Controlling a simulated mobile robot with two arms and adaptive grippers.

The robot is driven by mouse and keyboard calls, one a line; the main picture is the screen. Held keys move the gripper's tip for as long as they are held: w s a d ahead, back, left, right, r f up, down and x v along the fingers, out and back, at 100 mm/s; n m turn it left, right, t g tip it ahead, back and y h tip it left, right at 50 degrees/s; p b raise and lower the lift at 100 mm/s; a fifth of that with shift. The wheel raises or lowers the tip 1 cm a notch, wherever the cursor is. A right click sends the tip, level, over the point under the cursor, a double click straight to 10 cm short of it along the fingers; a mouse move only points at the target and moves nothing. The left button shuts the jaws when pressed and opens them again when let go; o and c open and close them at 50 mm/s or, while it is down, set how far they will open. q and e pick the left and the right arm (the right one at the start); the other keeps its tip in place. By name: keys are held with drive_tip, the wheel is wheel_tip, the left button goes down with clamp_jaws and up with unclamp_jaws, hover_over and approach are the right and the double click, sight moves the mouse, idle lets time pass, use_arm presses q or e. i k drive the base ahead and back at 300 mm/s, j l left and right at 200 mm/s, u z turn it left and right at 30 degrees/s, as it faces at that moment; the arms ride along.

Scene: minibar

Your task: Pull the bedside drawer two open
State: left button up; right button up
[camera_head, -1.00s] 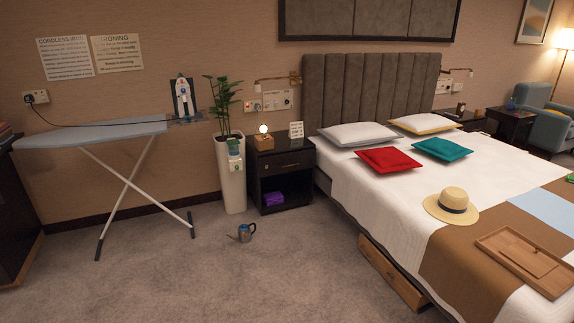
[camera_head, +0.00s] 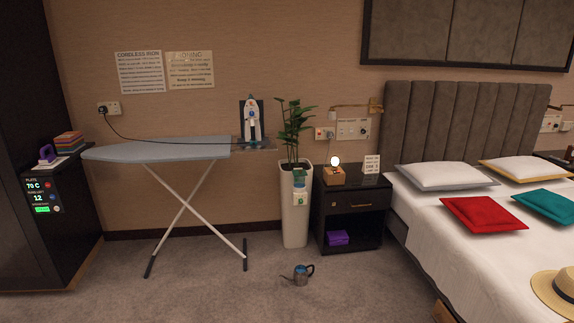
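A dark bedside table (camera_head: 368,219) stands between the tall white planter and the bed. Its one visible drawer (camera_head: 354,200) has a small pull at the front and looks shut. Below the drawer is an open shelf with a purple folded item (camera_head: 338,238) on it. A small lit lamp on a wooden block (camera_head: 334,177) and a white sign card (camera_head: 371,164) stand on its top. I cannot read a number on this drawer. Neither of my grippers shows in the head view.
The planter (camera_head: 294,212) stands close on the table's left, and the bed (camera_head: 465,235) on its right. An ironing board (camera_head: 160,150) stands further left. Open carpet (camera_head: 210,295) lies in the foreground.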

sight(340, 202)
drive_tip(key=i+l, duration=0.15)
drive_tip(key=i, duration=0.35)
drive_tip(key=i+l, duration=0.15)
drive_tip(key=i, duration=0.35)
drive_tip(key=i+l, duration=0.15)
drive_tip(key=i, duration=0.35)
drive_tip(key=i+l, duration=0.15)
drive_tip(key=i, duration=0.35)
